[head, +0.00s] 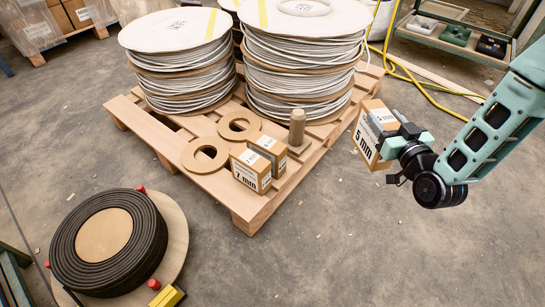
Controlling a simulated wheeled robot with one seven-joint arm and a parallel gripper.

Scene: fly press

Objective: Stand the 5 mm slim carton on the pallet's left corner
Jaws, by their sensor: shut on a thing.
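The 5 mm slim carton (367,139) is brown cardboard with a white label reading "5 mm". My gripper (396,131) is shut on it and holds it in the air to the right of the pallet, slightly tilted in the picture. The gripper covers part of the carton's right side. The wooden pallet (222,190) stands on the floor in the middle of the view. Its left corner (118,103) is bare beside the left cable stack.
On the pallet are two tall cable stacks (185,75) (300,75), two flat rings (205,155) (239,125), cartons, one marked 7 mm (250,172), and a wooden peg (297,127). A black coil (108,245) lies front left. A yellow hose (425,85) crosses the floor behind.

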